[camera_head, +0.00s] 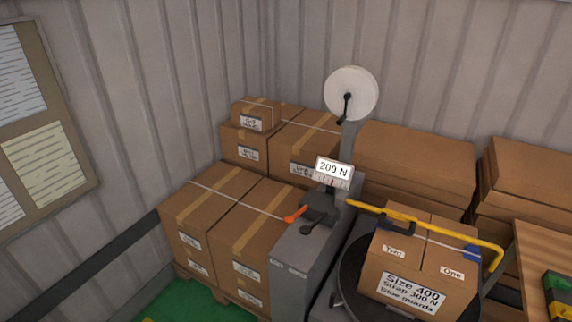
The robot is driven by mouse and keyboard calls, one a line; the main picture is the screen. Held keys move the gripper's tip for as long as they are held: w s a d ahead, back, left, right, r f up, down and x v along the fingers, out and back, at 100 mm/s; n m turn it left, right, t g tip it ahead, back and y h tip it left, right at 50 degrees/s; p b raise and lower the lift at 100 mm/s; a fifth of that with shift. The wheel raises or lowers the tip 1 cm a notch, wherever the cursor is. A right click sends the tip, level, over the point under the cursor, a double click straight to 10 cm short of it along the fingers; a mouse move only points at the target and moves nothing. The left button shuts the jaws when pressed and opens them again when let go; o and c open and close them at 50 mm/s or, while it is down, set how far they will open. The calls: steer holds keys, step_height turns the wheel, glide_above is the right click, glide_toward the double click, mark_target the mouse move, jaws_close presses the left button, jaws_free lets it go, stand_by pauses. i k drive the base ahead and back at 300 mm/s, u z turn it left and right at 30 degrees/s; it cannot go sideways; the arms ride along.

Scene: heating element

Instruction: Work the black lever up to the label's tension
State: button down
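A grey strapping machine (300,262) stands at the middle, its head carrying a short orange lever (294,215) and a short dark lever with a round black knob (307,229). Above the head, a white display (333,170) reads "200 N", with a small scale and red pointer under it. A cardboard carton (408,262) stands right of the machine on a dark round turntable (350,275). The carton's white label (412,292) reads "Size 400, Strap 300 N" and a third line that looks like "Blue guards". My gripper is not in view.
A yellow bar (430,226) runs over the carton, with a black piece and a blue piece (471,252) near it. A white reel (351,93) tops the machine's post. Stacked cartons (210,215) fill the left. A wooden table (545,262) stands at right.

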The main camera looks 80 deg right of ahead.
mark_target(305, 230)
steer(key=k, duration=0.85)
steer(key=u, duration=1.35)
steer(key=i, duration=1.55)
steer(key=z, duration=2.55)
steer(key=i, duration=0.1)
steer(key=z, duration=2.2)
steer(key=i, duration=0.95)
